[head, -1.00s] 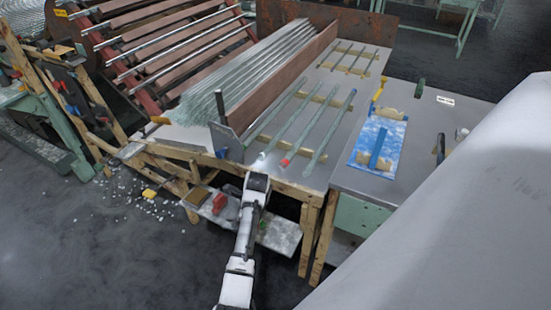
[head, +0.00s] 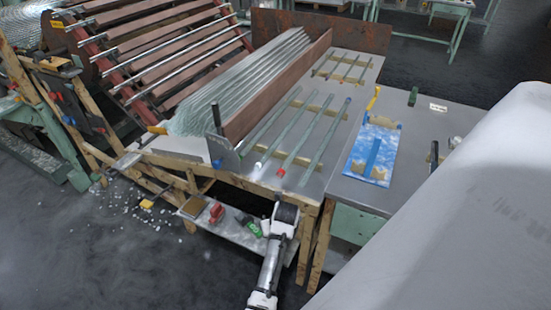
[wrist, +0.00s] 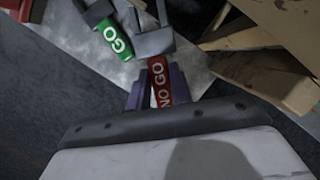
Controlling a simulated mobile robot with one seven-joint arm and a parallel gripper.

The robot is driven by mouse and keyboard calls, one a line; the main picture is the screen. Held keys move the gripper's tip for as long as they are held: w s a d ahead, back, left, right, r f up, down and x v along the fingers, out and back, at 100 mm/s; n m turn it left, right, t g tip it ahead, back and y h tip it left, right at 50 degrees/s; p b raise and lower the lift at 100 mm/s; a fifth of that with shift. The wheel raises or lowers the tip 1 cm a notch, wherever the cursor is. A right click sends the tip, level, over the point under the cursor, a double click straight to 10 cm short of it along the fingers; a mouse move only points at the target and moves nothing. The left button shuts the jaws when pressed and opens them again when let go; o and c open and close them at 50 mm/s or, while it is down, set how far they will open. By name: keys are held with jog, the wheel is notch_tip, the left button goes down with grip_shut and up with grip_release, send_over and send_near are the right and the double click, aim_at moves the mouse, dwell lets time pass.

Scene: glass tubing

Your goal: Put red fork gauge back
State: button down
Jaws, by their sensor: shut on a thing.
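The red fork gauge (wrist: 159,72), lettered "NO GO", is between the fingers of my gripper (wrist: 157,92) in the wrist view. Its grey fork end points away from me, over or on the mottled pale lower shelf (wrist: 165,70); I cannot tell whether it touches. The green "GO" fork gauge (wrist: 114,36) lies on the shelf just left of it. In the head view my gripper (head: 287,205) is at the right end of the lower shelf (head: 228,232), and the red gauge is hidden there. The green gauge (head: 252,227) shows beside my gripper.
A red object (head: 216,212) and a brown box (head: 193,207) sit further left on the shelf. A wooden table leg (head: 306,243) stands close right of my gripper. The tabletop above carries several glass tubes (head: 300,142). A blue board (head: 386,137) lies on the right table.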

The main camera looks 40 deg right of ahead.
jog(key=shift+f, duration=2.05)
jog(key=shift+f, duration=0.1)
jog(key=c, duration=1.3)
grip_release()
jog(key=shift+o, duration=0.2)
jog(key=v, duration=1.2)
